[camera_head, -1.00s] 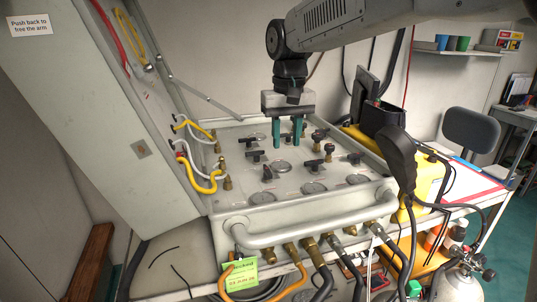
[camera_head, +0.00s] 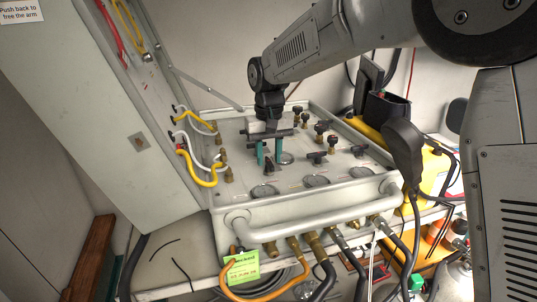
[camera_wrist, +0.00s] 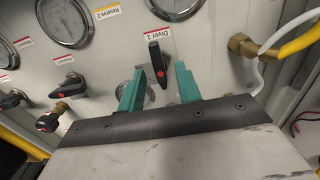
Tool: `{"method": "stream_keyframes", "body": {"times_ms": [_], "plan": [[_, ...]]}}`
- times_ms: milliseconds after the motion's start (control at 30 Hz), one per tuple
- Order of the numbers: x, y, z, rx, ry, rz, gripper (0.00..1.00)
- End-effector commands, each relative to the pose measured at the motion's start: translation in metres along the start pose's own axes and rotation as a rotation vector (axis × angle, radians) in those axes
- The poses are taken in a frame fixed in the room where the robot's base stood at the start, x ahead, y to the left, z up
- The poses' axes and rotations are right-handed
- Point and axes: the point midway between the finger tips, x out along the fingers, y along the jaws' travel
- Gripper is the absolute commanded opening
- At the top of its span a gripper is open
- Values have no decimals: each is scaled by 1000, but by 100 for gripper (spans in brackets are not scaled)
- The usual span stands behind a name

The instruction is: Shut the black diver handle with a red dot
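A black handle with a red dot (camera_wrist: 157,62) stands out from the panel just below the "Diver 1" label in the wrist view. It is long and slim and points roughly up and down in that view. My gripper (camera_wrist: 159,84) is open, with its two teal fingers apart and the handle's lower end showing between their tips. I cannot tell whether either finger touches it. In the head view my gripper (camera_head: 269,152) is over the left half of the grey panel (camera_head: 232,130), fingers pointing down, with a dark handle (camera_head: 268,166) between them.
Round gauges (camera_wrist: 64,20) and other black handles with red dots (camera_wrist: 68,86) lie left of my gripper in the wrist view. A brass fitting (camera_wrist: 240,45) with a yellow hose (camera_wrist: 298,42) is close on the right. A thick white rail (camera_head: 310,222) runs along the panel's front.

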Motion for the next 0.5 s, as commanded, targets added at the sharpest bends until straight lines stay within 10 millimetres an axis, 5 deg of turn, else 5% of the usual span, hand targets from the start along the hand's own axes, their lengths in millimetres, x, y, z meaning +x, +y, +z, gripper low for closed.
{"method": "stream_keyframes", "body": {"times_ms": [167,300,500], "plan": [[0,-1,0,-2,0,0,34],[0,-1,0,-2,0,0,0],[0,-1,0,1,0,0,0]]}}
